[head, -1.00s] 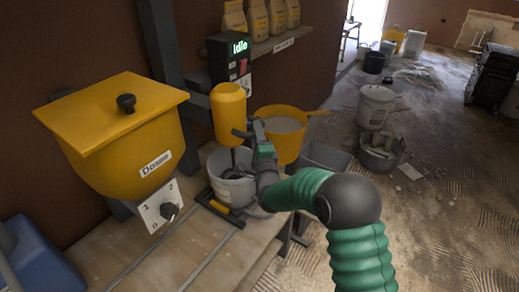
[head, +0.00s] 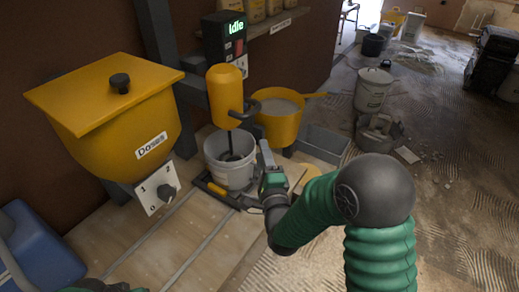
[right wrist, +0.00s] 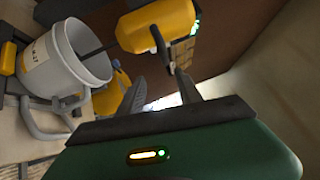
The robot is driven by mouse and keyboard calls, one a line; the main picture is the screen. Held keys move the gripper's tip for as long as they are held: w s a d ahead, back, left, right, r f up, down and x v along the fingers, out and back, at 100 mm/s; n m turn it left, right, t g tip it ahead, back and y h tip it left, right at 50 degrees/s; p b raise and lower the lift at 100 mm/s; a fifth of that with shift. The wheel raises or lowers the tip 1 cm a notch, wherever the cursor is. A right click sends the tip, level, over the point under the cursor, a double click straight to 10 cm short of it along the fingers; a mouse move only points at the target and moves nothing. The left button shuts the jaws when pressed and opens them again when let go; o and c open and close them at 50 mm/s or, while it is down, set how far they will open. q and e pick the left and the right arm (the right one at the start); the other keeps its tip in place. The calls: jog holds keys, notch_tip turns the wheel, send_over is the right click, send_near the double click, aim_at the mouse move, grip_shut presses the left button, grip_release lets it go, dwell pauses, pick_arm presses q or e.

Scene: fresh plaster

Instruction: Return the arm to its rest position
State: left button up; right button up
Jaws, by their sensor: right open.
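My right arm comes in from the lower right of the head view, elbow bent. Its gripper (head: 265,162) is just right of the white mixing bucket (head: 231,172), apart from it. In the right wrist view the two dark fingers (right wrist: 160,90) are spread with nothing between them. The bucket (right wrist: 85,55) and the yellow mixer (right wrist: 160,25) lie beyond the fingers there. In the head view the mixer (head: 226,88) hangs over the bucket with its shaft down inside. A green and dark part of my left arm (head: 100,286) shows at the bottom edge; its fingers cannot be made out.
A yellow hopper marked Doses (head: 115,105) with a dial stands left. The control box (head: 224,38) reads Idle. A yellow tub (head: 278,115) and grey bin (head: 322,143) stand behind my gripper. A blue container (head: 38,245) is at lower left. The bench front is clear.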

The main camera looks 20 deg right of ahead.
jog(key=s+f+n+g+y+p, duration=0.1)
jog(key=s+f+n+g+p, duration=0.1)
jog(key=s+n+g+p, duration=0.3)
jog(key=s+f+n+g+y+p, duration=0.1)
jog(key=s+f+n+g+p, duration=0.2)
jog(key=s+n+g+p, duration=0.3)
jog(key=s+n+g, duration=0.5)
jog(key=s+n, duration=0.5)
jog(key=s, duration=0.3)
jog(key=shift+g, duration=0.3)
jog(key=shift+f, duration=0.1)
